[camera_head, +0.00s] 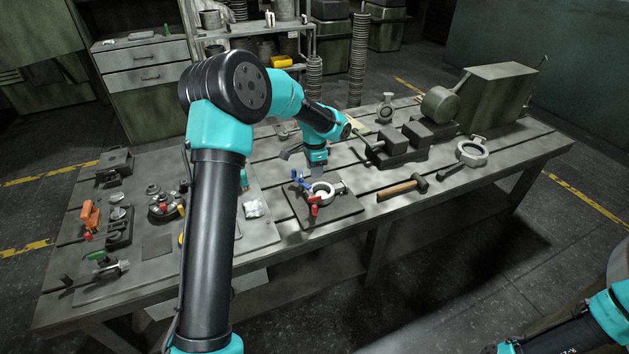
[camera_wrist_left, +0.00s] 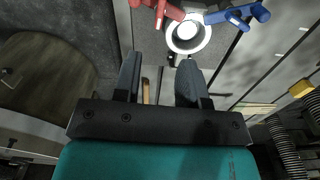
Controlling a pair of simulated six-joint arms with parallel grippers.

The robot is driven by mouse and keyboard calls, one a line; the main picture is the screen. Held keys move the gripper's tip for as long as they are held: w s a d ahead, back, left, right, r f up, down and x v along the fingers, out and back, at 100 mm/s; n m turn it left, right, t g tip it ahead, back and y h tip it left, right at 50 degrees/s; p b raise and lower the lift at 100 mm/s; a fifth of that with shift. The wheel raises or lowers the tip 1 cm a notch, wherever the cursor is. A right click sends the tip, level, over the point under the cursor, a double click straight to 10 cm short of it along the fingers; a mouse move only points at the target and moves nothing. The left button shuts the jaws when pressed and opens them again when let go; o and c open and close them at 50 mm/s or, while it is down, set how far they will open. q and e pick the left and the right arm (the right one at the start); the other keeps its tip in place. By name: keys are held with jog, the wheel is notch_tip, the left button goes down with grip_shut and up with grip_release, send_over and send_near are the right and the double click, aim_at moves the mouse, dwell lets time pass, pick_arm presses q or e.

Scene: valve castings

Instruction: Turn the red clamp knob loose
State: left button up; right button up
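The red clamp knob (camera_head: 314,207) sits at the near side of a pale ring-shaped casting (camera_head: 335,188) on a dark square plate (camera_head: 345,212). A blue knob (camera_head: 300,181) is at the ring's far left side. My left gripper (camera_head: 317,171) is above and behind the ring, pointing down. In the left wrist view its two fingers (camera_wrist_left: 160,72) are apart with nothing between them. My right gripper's fingers are not visible; only arm parts show at lower right.
A hammer (camera_head: 403,187) lies right of the plate. A dark vise (camera_head: 397,149) and a flanged ring (camera_head: 472,153) stand further right. An orange clamp (camera_head: 90,215), a green-handled tool (camera_head: 100,258) and small parts lie at left. The bench (camera_head: 290,262) in front of the plate is clear.

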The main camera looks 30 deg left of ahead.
pick_arm(q)
notch_tip(320, 180, up, 5)
dwell(0.3)
jog(key=shift+f, duration=0.1)
jog(key=s+d+f+n+h, duration=0.2)
jog(key=s+d+f, duration=0.35)
jog(key=f, duration=0.45)
jog(key=s+d+f+n+h, duration=0.15)
jog(key=s+d+f, duration=0.4)
jog(key=f, duration=0.55)
jog(key=s+d+f+n, duration=0.3)
jog(key=s+f, duration=0.1)
jog(key=s, duration=0.5)
jog(key=s+d+f+n, duration=0.3)
jog(key=s+f, duration=0.2)
jog(key=s, duration=0.4)
jog(key=shift+n+t, duration=0.35)
jog(key=shift+t, duration=0.05)
jog(key=shift+a+f, duration=0.1)
